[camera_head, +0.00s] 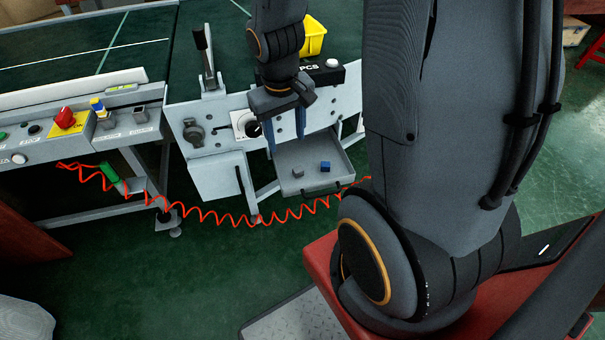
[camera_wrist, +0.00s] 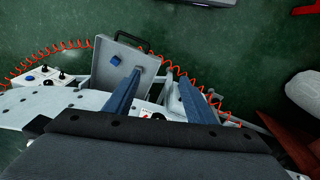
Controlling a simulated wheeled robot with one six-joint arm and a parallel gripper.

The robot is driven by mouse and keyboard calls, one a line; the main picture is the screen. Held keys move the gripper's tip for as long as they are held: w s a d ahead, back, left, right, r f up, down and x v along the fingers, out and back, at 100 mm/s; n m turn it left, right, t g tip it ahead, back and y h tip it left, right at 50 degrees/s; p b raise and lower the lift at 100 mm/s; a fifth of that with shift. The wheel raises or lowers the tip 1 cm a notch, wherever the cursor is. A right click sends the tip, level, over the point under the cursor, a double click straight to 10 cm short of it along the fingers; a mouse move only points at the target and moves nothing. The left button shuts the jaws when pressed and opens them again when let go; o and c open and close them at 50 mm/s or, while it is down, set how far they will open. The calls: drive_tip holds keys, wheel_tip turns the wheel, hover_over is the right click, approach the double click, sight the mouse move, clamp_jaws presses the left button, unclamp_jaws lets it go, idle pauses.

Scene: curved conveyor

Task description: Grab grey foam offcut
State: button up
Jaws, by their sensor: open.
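The grey foam offcut (camera_head: 298,172) is a small grey block lying in a shallow grey open tray (camera_head: 325,184), which sticks out below the front panel of the conveyor. A blue block (camera_head: 325,166) lies just to its right in the tray; it also shows in the wrist view (camera_wrist: 114,59). My gripper (camera_head: 285,135) points downward with its blue fingers spread and nothing between them, above and behind the grey block. In the wrist view, the fingers (camera_wrist: 160,76) are apart, and the left one overlaps the tray.
The conveyor's front panel (camera_head: 206,132) with knobs and a lever stands close behind the fingers. A yellow bin (camera_head: 312,38) and a black button box (camera_head: 318,76) sit above. A coiled red hose (camera_head: 230,218) hangs below the tray.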

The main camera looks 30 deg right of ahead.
drive_tip(key=w+d+f+t+b, duration=0.1)
drive_tip(key=w+d+f, duration=0.25)
drive_tip(key=f, duration=0.25)
drive_tip(key=w+d+f+b, duration=0.2)
drive_tip(key=w+d+f, duration=0.15)
drive_tip(key=f, duration=0.25)
drive_tip(key=t+b, duration=0.1)
drive_tip(key=b, duration=0.1)
approach(298, 170)
drive_tip(key=f, duration=0.1)
drive_tip(key=shift+y, duration=0.3)
drive_tip(key=x, duration=0.2)
drive_tip(key=b+x, duration=0.1)
drive_tip(key=x, duration=0.4)
drive_tip(key=shift+w+d+f, duration=0.2)
drive_tip(key=shift+d, duration=0.15)
drive_tip(key=c, duration=1.1)
